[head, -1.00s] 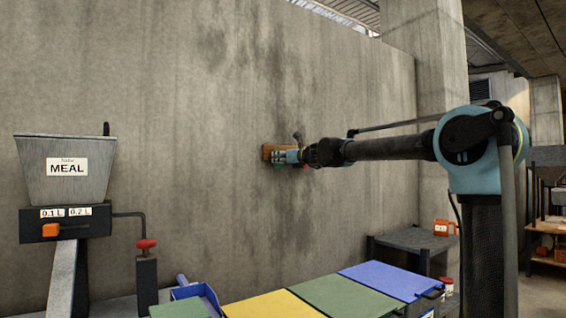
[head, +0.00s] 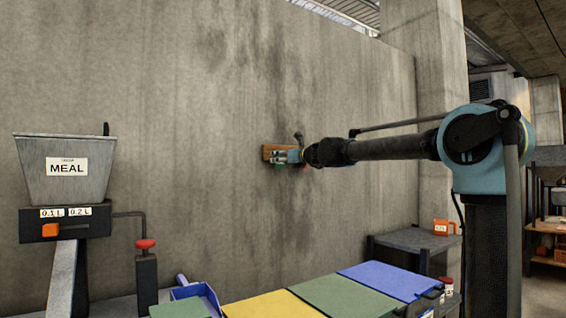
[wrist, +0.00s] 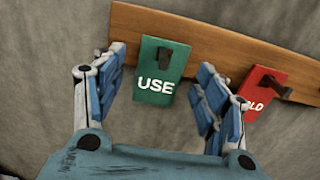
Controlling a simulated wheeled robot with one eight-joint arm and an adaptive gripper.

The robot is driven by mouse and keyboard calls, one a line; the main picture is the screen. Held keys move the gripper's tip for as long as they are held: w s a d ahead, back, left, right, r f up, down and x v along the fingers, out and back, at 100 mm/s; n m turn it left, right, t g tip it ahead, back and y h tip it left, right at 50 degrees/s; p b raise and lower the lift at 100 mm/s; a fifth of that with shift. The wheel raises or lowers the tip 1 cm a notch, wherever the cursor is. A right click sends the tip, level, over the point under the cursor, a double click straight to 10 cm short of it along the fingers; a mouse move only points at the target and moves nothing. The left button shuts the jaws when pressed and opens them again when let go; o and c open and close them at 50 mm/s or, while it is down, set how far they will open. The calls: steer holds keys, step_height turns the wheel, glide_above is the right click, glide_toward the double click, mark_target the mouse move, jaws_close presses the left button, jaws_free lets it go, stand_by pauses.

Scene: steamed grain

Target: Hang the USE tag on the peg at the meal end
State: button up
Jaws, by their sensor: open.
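In the wrist view, the green USE tag (wrist: 158,85) hangs on a dark peg (wrist: 167,59) of a wooden rail (wrist: 215,42) on the concrete wall. My gripper (wrist: 162,70) is open, with a blue finger on each side of the tag; I see no clear contact. In the head view, my gripper (head: 287,156) is at the wooden rail (head: 268,152), which it mostly hides. The grey hopper labelled MEAL (head: 67,168) stands at the far left; I cannot make out a peg there.
A red tag (wrist: 262,95), its lettering partly hidden, hangs right of the USE tag, close to my right finger. Below the arm are green, yellow and blue panels (head: 385,279) and a blue scoop-like tray (head: 198,292). A red-knobbed crank (head: 146,244) sticks out beside the hopper.

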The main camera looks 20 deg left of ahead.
steer(key=v, duration=1.1)
steer(key=s+d+f+n+g+h, duration=0.3)
steer(key=s+d+f+n, duration=0.5)
steer(key=f, duration=1)
steer(key=s+d+f+n+g+h, duration=0.3)
steer(key=s+d+f+n+h, duration=0.3)
steer(key=s+d+f, duration=0.9)
steer(key=s+d+f+n+g+h, duration=0.3)
steer(key=s+d+f+n, duration=0.9)
steer(key=d+f, duration=0.9)
steer(key=shift+s+f+h, duration=0.3)
steer(key=shift+f+h, duration=0.45)
steer(key=shift+h, duration=0.15)
steer(key=shift+w+f+g, duration=0.2)
steer(key=shift+w+g, duration=0.1)
steer(key=shift+w, duration=0.15)
